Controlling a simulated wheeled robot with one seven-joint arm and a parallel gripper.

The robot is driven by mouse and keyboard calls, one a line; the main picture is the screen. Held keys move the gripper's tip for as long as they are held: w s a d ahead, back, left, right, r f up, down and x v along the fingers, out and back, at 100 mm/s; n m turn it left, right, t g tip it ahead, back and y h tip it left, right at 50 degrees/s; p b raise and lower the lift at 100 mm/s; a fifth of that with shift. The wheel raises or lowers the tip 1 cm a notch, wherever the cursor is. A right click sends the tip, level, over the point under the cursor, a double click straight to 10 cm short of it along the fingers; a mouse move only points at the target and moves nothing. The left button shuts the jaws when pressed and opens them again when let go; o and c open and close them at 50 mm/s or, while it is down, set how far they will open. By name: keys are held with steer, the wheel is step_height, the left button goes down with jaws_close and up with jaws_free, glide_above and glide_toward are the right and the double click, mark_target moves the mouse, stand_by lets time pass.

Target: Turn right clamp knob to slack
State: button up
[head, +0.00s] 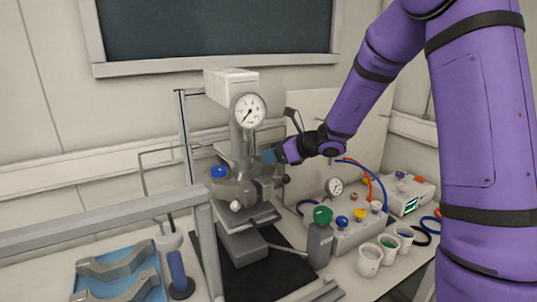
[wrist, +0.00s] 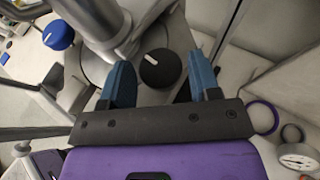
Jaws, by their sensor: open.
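The pressure reactor (head: 238,185) stands at the middle of the bench, with a round dial gauge on its head. In the wrist view a round black knob (wrist: 160,69) with a white pointer line lies between my gripper's two blue fingers. My gripper (wrist: 161,80) is open, with one finger on each side of the knob; I cannot tell whether either touches it. In the head view my gripper (head: 268,156) is at the right side of the reactor head, and the knob between its fingers is hidden there.
A blue knob (head: 218,171) is on the reactor's left side; it also shows in the wrist view (wrist: 58,34). A control box (head: 350,232) with a gauge and hoses stands right of the reactor, near several cups (head: 370,260). A blue tray (head: 118,278) lies at front left.

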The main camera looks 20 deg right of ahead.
steer(key=shift+x, duration=0.9)
steer(key=c, duration=0.7)
steer(key=shift+o, duration=0.2)
